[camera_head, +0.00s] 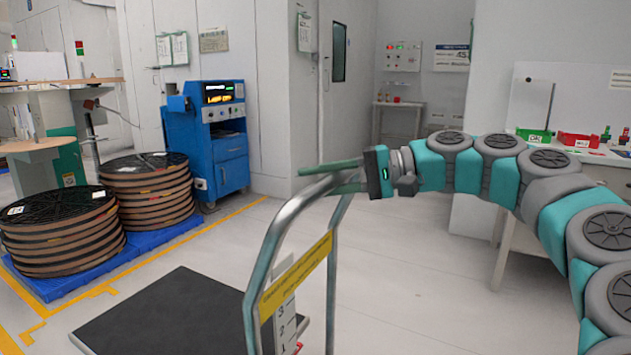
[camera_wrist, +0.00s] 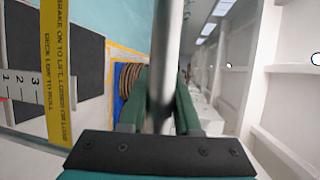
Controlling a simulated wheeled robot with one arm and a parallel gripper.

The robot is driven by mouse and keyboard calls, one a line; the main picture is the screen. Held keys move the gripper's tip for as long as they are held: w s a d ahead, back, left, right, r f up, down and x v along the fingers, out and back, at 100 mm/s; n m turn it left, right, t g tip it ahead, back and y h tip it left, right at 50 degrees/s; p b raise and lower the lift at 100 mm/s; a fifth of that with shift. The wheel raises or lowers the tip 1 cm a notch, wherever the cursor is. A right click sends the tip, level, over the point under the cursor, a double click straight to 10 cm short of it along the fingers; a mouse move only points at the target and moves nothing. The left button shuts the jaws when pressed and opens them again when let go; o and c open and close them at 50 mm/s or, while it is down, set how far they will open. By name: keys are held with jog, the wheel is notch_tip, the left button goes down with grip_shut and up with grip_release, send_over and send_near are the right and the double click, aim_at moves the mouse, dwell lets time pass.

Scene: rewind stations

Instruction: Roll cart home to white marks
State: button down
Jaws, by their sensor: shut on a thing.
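The cart has a bent grey tube handle (camera_head: 262,262) with a yellow label strip (camera_head: 296,276) and a number plate below it. Its flat dark deck (camera_head: 165,315) looks empty in the head view. My gripper (camera_head: 325,177) is shut on the top of the handle, its green fingers on either side of the tube. In the wrist view the tube (camera_wrist: 166,50) runs between the fingers, and the yellow strip (camera_wrist: 58,70) shows at left. I cannot make out white floor marks in either view.
Cable reels (camera_head: 62,228) stand on a blue pallet (camera_head: 35,285) at left, with yellow floor lines around it. A blue cabinet machine (camera_head: 222,150) stands at the wall behind. A white bench with red and green bins (camera_head: 578,140) is at right. Floor beyond the handle is clear.

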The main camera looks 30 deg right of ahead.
aim_at(345, 178)
jog(key=c, duration=0.6)
grip_release()
jog(key=shift+s+d, duration=0.1)
jog(key=shift+d, duration=0.05)
jog(key=shift+d, duration=0.1)
jog(key=shift+v, duration=3.85)
